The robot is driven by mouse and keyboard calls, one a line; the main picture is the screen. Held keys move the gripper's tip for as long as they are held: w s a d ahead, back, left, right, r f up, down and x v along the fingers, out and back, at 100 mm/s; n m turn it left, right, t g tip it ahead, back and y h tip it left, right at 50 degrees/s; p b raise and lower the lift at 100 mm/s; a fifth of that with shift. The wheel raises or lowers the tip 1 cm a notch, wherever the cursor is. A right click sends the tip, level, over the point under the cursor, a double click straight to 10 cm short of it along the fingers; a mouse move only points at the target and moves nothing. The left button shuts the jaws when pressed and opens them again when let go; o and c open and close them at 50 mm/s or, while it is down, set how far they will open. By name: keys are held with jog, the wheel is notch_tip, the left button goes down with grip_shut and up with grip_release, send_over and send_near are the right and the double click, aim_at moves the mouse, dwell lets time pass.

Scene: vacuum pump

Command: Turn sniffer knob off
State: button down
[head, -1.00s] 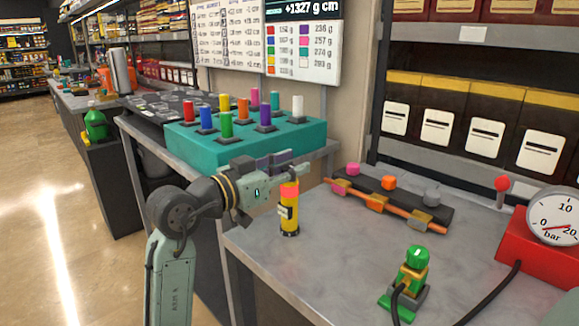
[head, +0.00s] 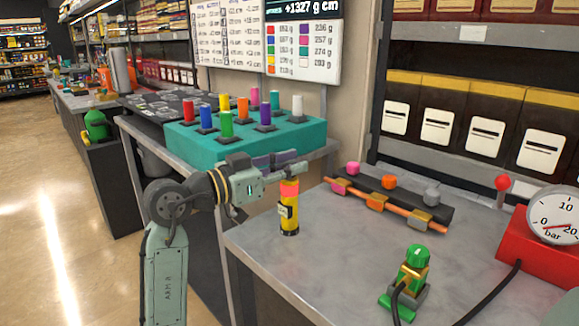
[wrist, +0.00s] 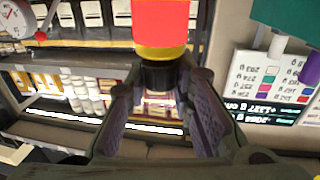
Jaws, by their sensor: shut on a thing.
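The sniffer is a yellow cylinder (head: 289,217) with an orange-red band near its top, standing upright on the grey bench. A pale label is on its side. My gripper (head: 292,170) is at its top end, reaching in from the left. In the wrist view, the red and yellow body (wrist: 160,25) enters from the top edge, with its black knob (wrist: 160,74) between my two fingertips (wrist: 158,88). My gripper is shut on that knob. The knob is mostly hidden by the fingers in the head view, and its off mark cannot be read.
On the bench, a dark manifold (head: 395,200) with coloured knobs lies behind, a green and yellow device (head: 408,275) stands in front, and a red gauge unit (head: 525,250) is at right. A teal block with coloured pegs (head: 230,150) is at back left.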

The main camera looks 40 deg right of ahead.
jog(key=m+g+y, duration=0.1)
jog(key=m+g, duration=0.2)
jog(key=g, duration=0.1)
jog(key=m+g+y+p, duration=0.1)
jog(key=m+g+y, duration=0.1)
jog(key=g, duration=0.3)
jog(key=shift+r+m, duration=0.2)
jog(key=shift+m, duration=0.4)
jog(key=m+g+y+p, duration=0.2)
jog(key=m+g+y, duration=0.1)
jog(key=g+y, duration=0.1)
jog(key=shift+f+m+g+y, duration=0.15)
jog(key=shift+m+g+y, duration=0.15)
jog(key=shift+m, duration=0.2)
jog(key=shift+y, duration=0.3)
jog(key=shift+f, duration=0.1)
jog(key=c, duration=1.4)
grip_release()
jog(key=shift+o, duration=0.2)
jog(key=v, duration=0.7)
jog(key=shift+w+a, duration=0.15)
jog(key=shift+w, duration=0.15)
